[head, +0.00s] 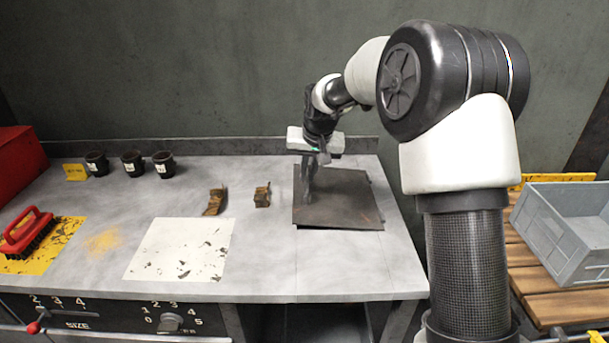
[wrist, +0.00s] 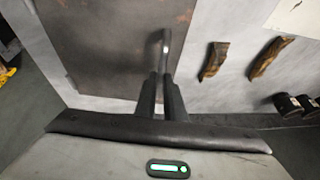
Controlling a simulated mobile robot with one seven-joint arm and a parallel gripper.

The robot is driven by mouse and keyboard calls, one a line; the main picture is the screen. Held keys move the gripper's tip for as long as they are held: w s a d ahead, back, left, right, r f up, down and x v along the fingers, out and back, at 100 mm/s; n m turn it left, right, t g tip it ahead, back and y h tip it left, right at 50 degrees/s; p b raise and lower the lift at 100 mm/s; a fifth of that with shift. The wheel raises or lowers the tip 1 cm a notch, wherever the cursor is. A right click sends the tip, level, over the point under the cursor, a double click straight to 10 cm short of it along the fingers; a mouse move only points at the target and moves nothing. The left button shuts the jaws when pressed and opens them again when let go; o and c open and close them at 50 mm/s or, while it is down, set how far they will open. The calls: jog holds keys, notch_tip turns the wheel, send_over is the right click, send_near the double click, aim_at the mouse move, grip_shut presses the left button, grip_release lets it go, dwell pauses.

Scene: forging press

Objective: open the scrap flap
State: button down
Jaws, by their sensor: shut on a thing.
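The scrap flap (head: 345,205) is a dark, scuffed metal plate at the right end of the grey worktop. It looks about flat; I cannot tell whether an edge is slightly raised. In the wrist view the flap (wrist: 110,45) fills the upper left. My gripper (head: 309,188) points down at the flap's left side. In the wrist view my gripper (wrist: 161,80) has its fingers close together on a slim grey metal handle (wrist: 166,42) that stands on the flap near its edge. The handle's lower part is hidden between the fingers.
Two rusty brown metal pieces (head: 215,201) (head: 262,196) lie left of the flap. A stained white sheet (head: 180,249), a red brush (head: 27,232) and several dark cups (head: 132,163) are further left. A grey crate (head: 570,228) stands on wooden slats at the right.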

jog(key=d+r+m+t+y+p, duration=0.1)
jog(key=d+r+m+y+p, duration=0.1)
jog(key=d+r+y, duration=1)
jog(key=d+f+m+t+y+b, duration=0.1)
jog(key=d+f+y, duration=0.1)
jog(key=d, duration=0.7)
jog(key=d+f+m+t+y+b, duration=0.1)
jog(key=d+m+y, duration=0.1)
jog(key=d, duration=0.8)
jog(key=shift+f+m+t+y, duration=0.3)
jog(key=shift+f+t+y, duration=0.1)
jog(key=shift+y, duration=0.5)
jog(key=c, duration=1.8)
grip_release()
jog(key=shift+c, duration=0.2)
jog(key=shift+f, duration=0.1)
